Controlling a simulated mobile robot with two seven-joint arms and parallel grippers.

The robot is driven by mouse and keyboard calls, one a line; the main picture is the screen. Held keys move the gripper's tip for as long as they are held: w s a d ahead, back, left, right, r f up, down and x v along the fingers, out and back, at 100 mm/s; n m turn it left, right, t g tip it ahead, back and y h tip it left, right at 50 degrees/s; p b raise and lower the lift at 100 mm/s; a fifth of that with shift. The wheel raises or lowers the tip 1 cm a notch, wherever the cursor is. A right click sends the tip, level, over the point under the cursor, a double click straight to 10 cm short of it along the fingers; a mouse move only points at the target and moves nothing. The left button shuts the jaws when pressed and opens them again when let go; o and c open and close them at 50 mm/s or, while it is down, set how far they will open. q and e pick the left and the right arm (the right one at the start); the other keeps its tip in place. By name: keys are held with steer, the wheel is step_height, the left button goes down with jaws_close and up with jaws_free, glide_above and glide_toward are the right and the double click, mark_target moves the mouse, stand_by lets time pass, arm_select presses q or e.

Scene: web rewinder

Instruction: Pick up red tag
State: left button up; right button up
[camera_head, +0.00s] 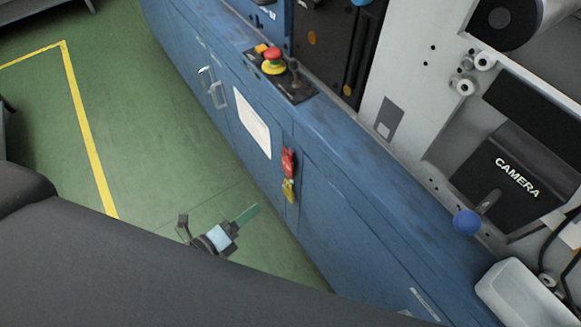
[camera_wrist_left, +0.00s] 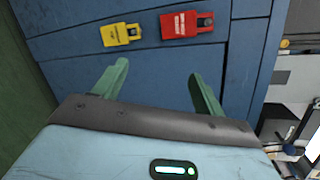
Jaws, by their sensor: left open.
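The red tag (camera_head: 288,162) hangs on the front of the blue cabinet, just above a yellow tag (camera_head: 288,190). In the left wrist view the red tag (camera_wrist_left: 182,25) lies flat against the blue panel, beside the yellow tag (camera_wrist_left: 121,34). My left gripper (camera_head: 246,215) is left of and below the tags in the head view, apart from them. Its two green fingers (camera_wrist_left: 158,76) are spread in the wrist view with nothing between them, and both tags lie beyond the fingertips. My right gripper is not in view.
The blue cabinet (camera_head: 345,240) runs diagonally, with a handle (camera_head: 212,88) and a white label (camera_head: 252,122). A control panel with a red button (camera_head: 273,58) sits on its ledge. A blue ball knob (camera_head: 467,222) is farther right. The green floor (camera_head: 130,130) left of the cabinet is clear.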

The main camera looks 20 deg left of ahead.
mark_target(286, 164)
arm_select(q)
steer(key=w+m+h+b, duration=0.1)
steer(key=w+m, duration=0.3)
steer(key=m, duration=0.1)
steer(key=w+d+r+m+h+b, duration=0.1)
steer(key=w+m+h+b, duration=0.1)
steer(key=w+m, duration=0.2)
steer(key=w+m+h+b, duration=0.1)
steer(key=w+m+b, duration=0.1)
steer(key=w+m, duration=0.2)
steer(key=shift+d+r+m, duration=0.15)
steer(key=shift+d+m, duration=0.05)
steer(key=shift+m, duration=0.55)
steer(key=shift+d+r+m, duration=0.1)
steer(key=shift+d+m, duration=0.1)
steer(key=shift+m, duration=0.55)
steer(key=shift+x, duration=2.4)
steer(key=shift+a, duration=0.1)
steer(key=c, duration=1.1)
steer(key=shift+o, duration=0.2)
steer(key=shift+r, duration=0.1)
